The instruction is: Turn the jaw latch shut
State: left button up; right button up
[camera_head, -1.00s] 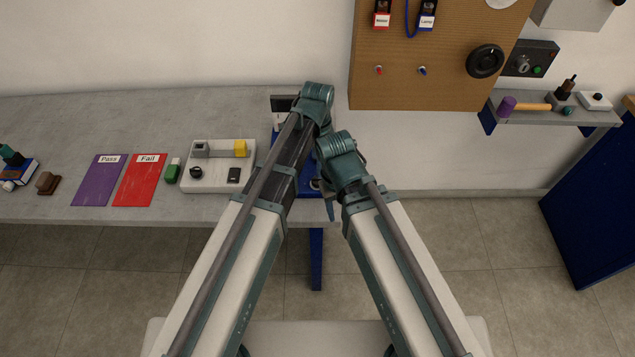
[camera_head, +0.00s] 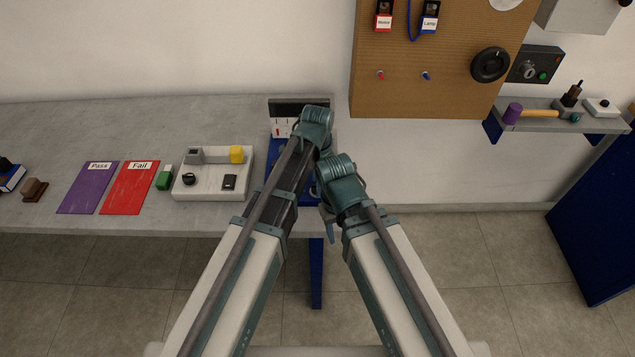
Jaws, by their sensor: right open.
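A blue fixture (camera_head: 309,193) with a pale and dark upright panel (camera_head: 284,119) stands at the right end of the grey bench. My arms cover most of it, and I cannot make out the jaw latch. My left gripper (camera_head: 315,128) is over the fixture, in front of its panel; its fingers are hidden, so I cannot tell how they stand. My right gripper (camera_head: 330,220) is lower and to the right, by the fixture's front right side. It is open, and only a dark finger shows below the wrist.
On the bench (camera_head: 130,120), left of the fixture, are a white tray (camera_head: 212,190) with small parts, a green item (camera_head: 165,178), a red Fail mat (camera_head: 128,190) and a purple Pass mat (camera_head: 88,187). A pegboard (camera_head: 440,65) and a shelf (camera_head: 555,121) are at right.

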pick_arm(q)
grip_shut()
jog(key=shift+n, duration=0.4)
jog(key=n, duration=0.3)
jog(key=shift+n, duration=0.4)
jog(key=n, duration=0.4)
jog(key=shift+n, duration=0.3)
jog(key=n, duration=0.8)
jog(key=shift+n, duration=0.3)
